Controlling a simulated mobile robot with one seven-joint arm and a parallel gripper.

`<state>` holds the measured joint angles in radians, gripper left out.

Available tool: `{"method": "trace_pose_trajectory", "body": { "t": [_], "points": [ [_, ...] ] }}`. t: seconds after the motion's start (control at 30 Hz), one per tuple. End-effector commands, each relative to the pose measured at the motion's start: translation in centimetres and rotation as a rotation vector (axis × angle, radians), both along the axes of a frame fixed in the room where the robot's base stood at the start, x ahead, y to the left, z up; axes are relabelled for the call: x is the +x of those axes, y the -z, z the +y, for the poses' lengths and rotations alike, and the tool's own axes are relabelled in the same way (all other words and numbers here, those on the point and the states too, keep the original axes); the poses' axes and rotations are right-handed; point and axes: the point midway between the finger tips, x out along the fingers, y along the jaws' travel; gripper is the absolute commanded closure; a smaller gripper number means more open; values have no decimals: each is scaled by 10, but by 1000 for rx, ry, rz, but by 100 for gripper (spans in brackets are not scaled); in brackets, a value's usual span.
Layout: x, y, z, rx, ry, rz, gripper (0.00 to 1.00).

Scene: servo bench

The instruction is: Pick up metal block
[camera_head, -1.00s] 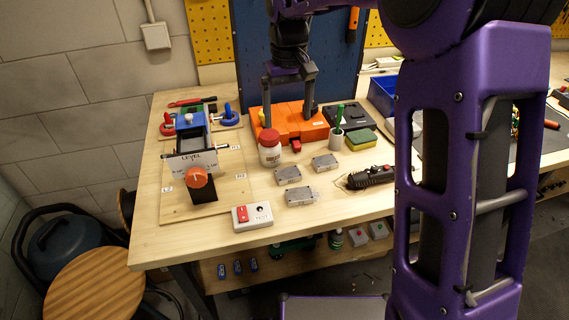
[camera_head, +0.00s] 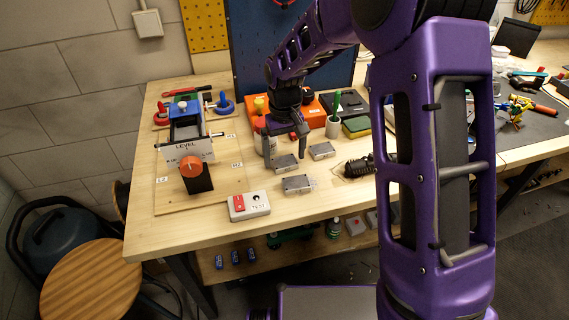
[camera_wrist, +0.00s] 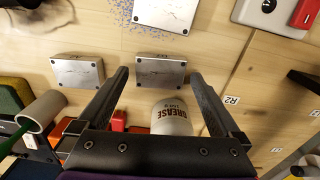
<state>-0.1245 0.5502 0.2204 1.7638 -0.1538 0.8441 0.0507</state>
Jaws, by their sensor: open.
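Three small grey metal blocks with screws at their corners lie apart on the wooden bench. In the head view one block (camera_head: 286,164) is below my gripper (camera_head: 287,154), a second block (camera_head: 321,151) is to its right, and a third block (camera_head: 298,184) is nearer the front edge. In the wrist view my gripper (camera_wrist: 159,73) is open and empty. The middle block (camera_wrist: 161,71) appears between its fingertips, another block (camera_wrist: 77,73) is left of the left finger, and the third (camera_wrist: 166,14) is at the top edge. Contact is not visible.
A white grease jar (camera_wrist: 172,118) stands close behind the middle block, between the fingers in the wrist view. A white cup (camera_head: 332,127), a green-yellow sponge (camera_head: 356,127), an orange box (camera_head: 315,115) and a switch box (camera_head: 249,206) are around. A black tool (camera_head: 358,167) lies right.

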Motion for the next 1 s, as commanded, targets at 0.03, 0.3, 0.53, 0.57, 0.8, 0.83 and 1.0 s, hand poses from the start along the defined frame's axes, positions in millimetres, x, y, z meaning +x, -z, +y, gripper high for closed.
{"method": "trace_pose_trajectory", "body": {
  "t": [0.03,0.3,0.53,0.57,0.8,0.83,1.0],
  "points": [
    [0,6,0,-1,-1,2,0],
    [0,11,0,0,0,0,0],
    [0,11,0,0,0,0,34],
    [0,11,0,0,0,0,40],
    [0,11,0,0,0,0,82],
    [0,10,0,0,0,-1,82],
    [0,10,0,0,0,-1,83]
  ]
}}
